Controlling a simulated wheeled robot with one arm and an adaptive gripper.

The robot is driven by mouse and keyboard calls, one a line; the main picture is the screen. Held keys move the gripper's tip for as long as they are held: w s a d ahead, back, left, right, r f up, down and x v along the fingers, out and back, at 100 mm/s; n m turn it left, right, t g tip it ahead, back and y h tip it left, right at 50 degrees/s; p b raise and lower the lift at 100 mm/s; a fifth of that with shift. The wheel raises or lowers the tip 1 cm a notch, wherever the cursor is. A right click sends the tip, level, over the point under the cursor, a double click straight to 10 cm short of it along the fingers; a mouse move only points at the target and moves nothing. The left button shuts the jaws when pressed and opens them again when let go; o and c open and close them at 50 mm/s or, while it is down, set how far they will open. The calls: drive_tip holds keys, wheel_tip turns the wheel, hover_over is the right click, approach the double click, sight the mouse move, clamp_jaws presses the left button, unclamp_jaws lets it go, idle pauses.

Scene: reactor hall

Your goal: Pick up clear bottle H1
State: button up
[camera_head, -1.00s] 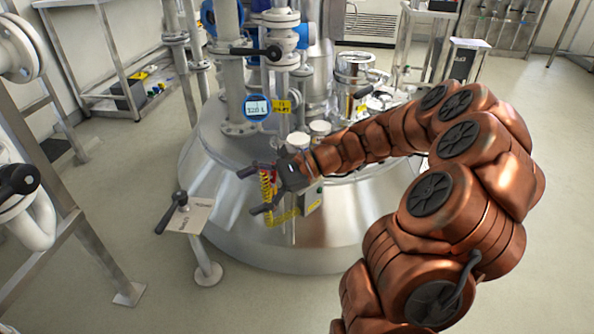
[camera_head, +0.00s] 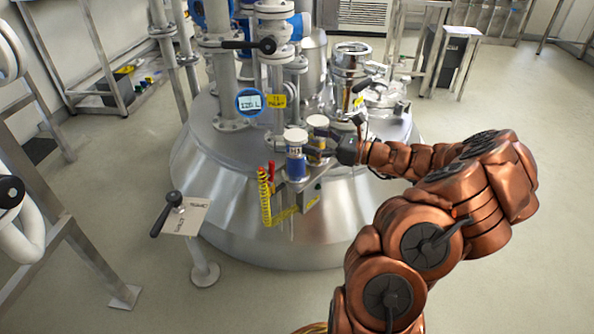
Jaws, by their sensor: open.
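Two white-capped bottles stand close together on a small ledge at the front of the big steel vessel. The front bottle (camera_head: 296,166) has a white cap, a printed label and blue at its lower part. The rear bottle (camera_head: 318,124) is to its right, and its lower body is partly hidden by my gripper. I cannot read which of them is H1. My gripper (camera_head: 320,147) reaches in from the right, pointing left, with open fingers right beside the bottles. Whether a finger touches either bottle cannot be made out.
A red valve with a yellow coiled hose (camera_head: 265,190) hangs just left of the bottles. A blue round gauge (camera_head: 250,102) and vertical pipes stand behind. A lever stand (camera_head: 184,216) is at the front left. The floor at the right is clear.

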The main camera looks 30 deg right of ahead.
sight(286, 134)
drive_tip(key=x, duration=0.1)
drive_tip(key=b+x, duration=0.1)
drive_tip(key=x, duration=0.1)
drive_tip(key=b+x, duration=0.1)
drive_tip(key=x, duration=0.1)
drive_tip(key=shift+a+r, duration=0.25)
drive_tip(key=shift+a, duration=0.05)
clamp_jaws()
idle(0.5)
